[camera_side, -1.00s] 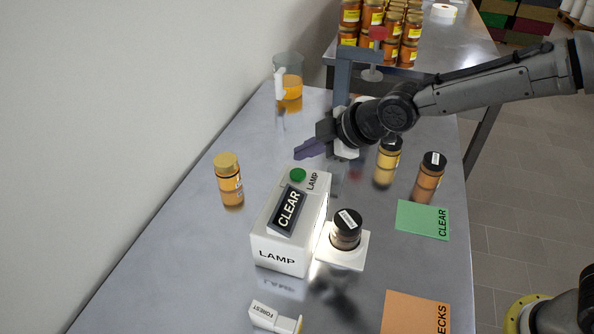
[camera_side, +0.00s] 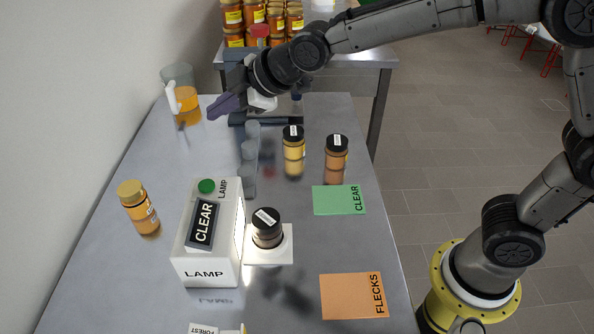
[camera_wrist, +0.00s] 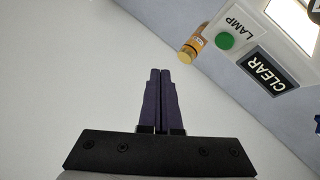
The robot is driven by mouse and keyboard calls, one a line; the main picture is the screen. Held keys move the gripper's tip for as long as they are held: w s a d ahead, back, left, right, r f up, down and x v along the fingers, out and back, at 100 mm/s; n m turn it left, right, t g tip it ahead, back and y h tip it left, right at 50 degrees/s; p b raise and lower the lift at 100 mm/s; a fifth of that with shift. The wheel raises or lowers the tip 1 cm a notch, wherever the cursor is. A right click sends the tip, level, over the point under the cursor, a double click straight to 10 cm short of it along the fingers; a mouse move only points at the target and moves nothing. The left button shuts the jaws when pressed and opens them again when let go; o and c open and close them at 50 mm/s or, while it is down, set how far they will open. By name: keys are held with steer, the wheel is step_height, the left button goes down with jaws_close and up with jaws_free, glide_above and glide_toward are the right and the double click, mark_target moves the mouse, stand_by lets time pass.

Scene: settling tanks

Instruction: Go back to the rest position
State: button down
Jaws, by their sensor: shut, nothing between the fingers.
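My gripper (camera_side: 222,106) is raised above the far left of the steel table in the side view, with its purple fingers together and nothing between them. In the wrist view the closed fingers (camera_wrist: 160,75) point away from the camera, over bare pale surface. The white lamp box (camera_side: 207,262) with its green button and CLEAR sign stands nearer the side camera, clear of the gripper. A dark-capped jar (camera_side: 267,230) stands on the white plate beside the lamp's lit face.
A gold-capped jar (camera_side: 138,208) stands left of the lamp. Two dark-capped jars, one yellow (camera_side: 294,155) and one amber (camera_side: 336,160), stand behind the green CLEAR mat (camera_side: 339,200). The orange FLECKS mat (camera_side: 352,296) is bare. A jug (camera_side: 186,98) stands near my gripper.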

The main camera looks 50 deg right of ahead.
steer(key=s+d+r+m+h, duration=0.1)
steer(key=s+d+r+m, duration=0.25)
steer(key=s+d, duration=0.45)
steer(key=s+d+r+m+h, duration=0.2)
steer(key=s+d+r+m, duration=0.15)
steer(key=s+d, duration=0.4)
steer(key=s+d+f+m+g, duration=0.1)
steer(key=s+f+m+g, duration=0.1)
steer(key=s+f, duration=0.3)
steer(key=s+d+f+m+g, duration=0.2)
steer(key=s+f+m, duration=0.2)
steer(key=s, duration=0.7)
steer(key=shift+s+d+f+h, duration=0.2)
steer(key=shift+s+f+h, duration=0.1)
steer(key=shift+f+h, duration=0.1)
